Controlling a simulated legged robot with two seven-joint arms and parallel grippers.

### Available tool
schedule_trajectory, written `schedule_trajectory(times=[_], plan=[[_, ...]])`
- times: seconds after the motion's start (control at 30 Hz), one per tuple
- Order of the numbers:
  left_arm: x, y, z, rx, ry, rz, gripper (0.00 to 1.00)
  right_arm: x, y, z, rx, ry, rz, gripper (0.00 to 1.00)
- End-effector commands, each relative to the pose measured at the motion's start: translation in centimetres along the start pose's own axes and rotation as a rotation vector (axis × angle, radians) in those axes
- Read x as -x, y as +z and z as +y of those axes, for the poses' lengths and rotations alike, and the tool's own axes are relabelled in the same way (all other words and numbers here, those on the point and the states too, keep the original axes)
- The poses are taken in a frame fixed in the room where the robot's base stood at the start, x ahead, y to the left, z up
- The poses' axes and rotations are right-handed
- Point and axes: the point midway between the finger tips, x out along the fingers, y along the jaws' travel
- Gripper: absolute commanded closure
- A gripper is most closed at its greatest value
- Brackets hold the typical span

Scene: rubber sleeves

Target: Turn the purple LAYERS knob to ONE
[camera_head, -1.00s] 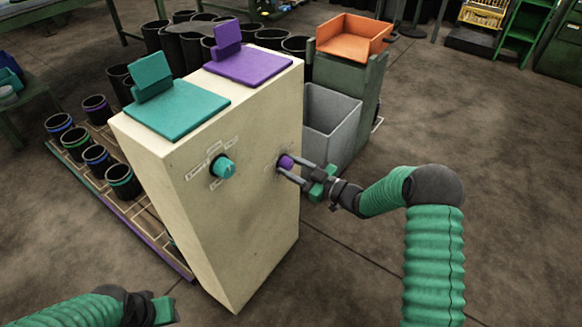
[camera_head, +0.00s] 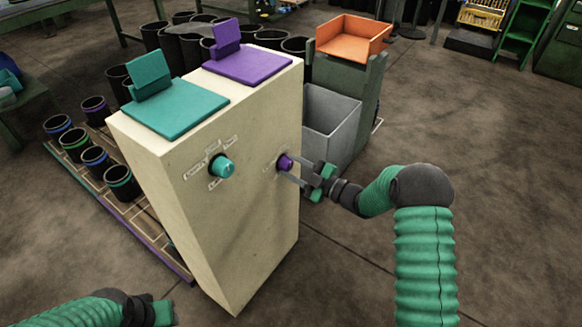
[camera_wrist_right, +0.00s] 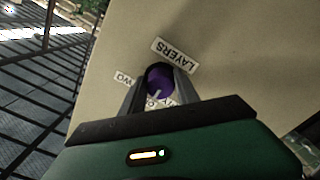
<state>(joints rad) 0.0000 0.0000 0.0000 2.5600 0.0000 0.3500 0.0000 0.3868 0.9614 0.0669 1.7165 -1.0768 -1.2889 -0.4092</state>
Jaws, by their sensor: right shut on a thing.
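The purple LAYERS knob (camera_head: 285,163) is on the front of the cream cabinet (camera_head: 225,225), right of the teal knob (camera_head: 221,166). My right gripper (camera_head: 290,171) has its fingers around the purple knob, shut on it. In the right wrist view the knob (camera_wrist_right: 158,80) sits between the two fingertips (camera_wrist_right: 160,84). A LAYERS label (camera_wrist_right: 174,54) is above it there and a TWO label (camera_wrist_right: 125,79) at its left. Other labels below the knob are partly hidden by the fingers. A pale mark on the knob points toward the lower left. My left gripper (camera_head: 163,311) is low at the left, away from the cabinet.
A teal plate (camera_head: 190,110) and a purple plate (camera_head: 262,66) lie on top of the cabinet. A grey bin (camera_head: 330,122) stands behind it at right. Rimmed black sleeves stand on a pallet (camera_head: 140,215) at left. The floor at right is clear.

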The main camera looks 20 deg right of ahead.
Motion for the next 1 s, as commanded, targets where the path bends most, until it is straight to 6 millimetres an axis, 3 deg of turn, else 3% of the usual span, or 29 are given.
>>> schedule_trajectory(times=[0.3, 0.33, 0.5, 0.83, 1.0], plan=[[0.0, 0.0, 0.0, 0.0, 0.0, 0.0, 0.64, 0.0, 0.0, -0.2, 0.0, -0.003, -0.001, 1.0], [0.0, 0.0, 0.0, 0.0, 0.0, 0.0, 0.64, 0.0, 0.0, -0.2, 0.0, -0.004, -0.001, 0.61], [0.0, 0.0, 0.0, 0.0, 0.0, 0.0, 0.64, 0.0, 0.0, -0.1, 0.0, -0.003, -0.001, 0.41], [0.2, -0.1, 0.0, 0.0, 0.0, 0.0, 0.64, 0.3, 0.0, 0.0, 0.0, -0.002, -0.001, 0.41], [1.6, -0.4, 0.0, 0.0, 0.0, 0.0, 0.64, 3.3, -0.2, 0.3, -0.003, -0.001, -0.005, 0.41]])
